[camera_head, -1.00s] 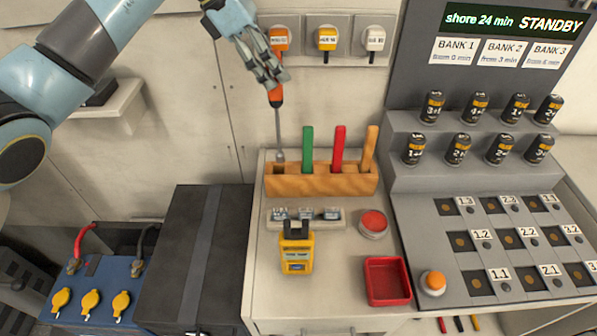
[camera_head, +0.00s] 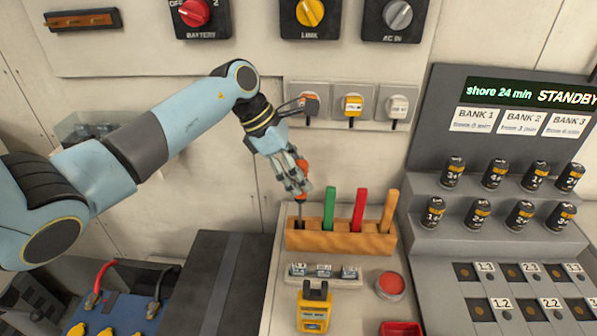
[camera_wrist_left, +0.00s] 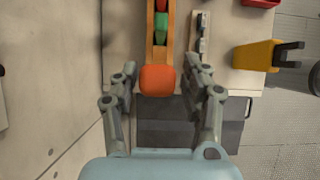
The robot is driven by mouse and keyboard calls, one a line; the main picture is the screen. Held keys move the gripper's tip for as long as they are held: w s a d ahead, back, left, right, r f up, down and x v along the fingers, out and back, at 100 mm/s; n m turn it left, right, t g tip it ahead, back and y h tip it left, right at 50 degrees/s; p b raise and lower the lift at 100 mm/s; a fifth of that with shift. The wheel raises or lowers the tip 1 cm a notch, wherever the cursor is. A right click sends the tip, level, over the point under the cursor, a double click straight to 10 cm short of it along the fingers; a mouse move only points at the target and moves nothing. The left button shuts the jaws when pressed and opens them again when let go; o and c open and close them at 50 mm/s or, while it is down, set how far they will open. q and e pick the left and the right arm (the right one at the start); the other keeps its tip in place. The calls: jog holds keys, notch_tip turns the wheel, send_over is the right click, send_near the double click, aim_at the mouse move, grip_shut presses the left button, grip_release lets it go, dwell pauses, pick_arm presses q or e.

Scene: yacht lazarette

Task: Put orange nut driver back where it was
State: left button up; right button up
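The orange nut driver (camera_head: 302,167) stands about upright at the left end of the wooden rack (camera_head: 345,244). The lower end of its shaft goes into the leftmost slot. My left gripper (camera_head: 297,183) is around its handle in the head view, hiding part of it. In the left wrist view the orange handle end (camera_wrist_left: 157,80) lies between the fingers of my left gripper (camera_wrist_left: 163,88), with a gap on each side, so the gripper looks open. My right gripper is not in view.
Green (camera_head: 329,207), red (camera_head: 359,209) and orange-tan (camera_head: 389,211) handles stand in the rack. A yellow device (camera_head: 313,312), a round red-topped tin (camera_head: 390,284) and a red tray (camera_head: 400,328) are in front. Sockets (camera_head: 353,104) are on the wall behind; a battery console (camera_head: 440,215) stands right.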

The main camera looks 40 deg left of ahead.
pick_arm(q)
jog(key=shift+o, duration=0.2)
jog(key=shift+a+r, duration=0.1)
jog(key=shift+s+a+r, duration=0.1)
jog(key=shift+a+r, duration=0.1)
jog(key=shift+r, duration=0.05)
jog(key=b+v, duration=0.4)
jog(key=v, duration=0.7)
jog(key=shift+s, duration=0.1)
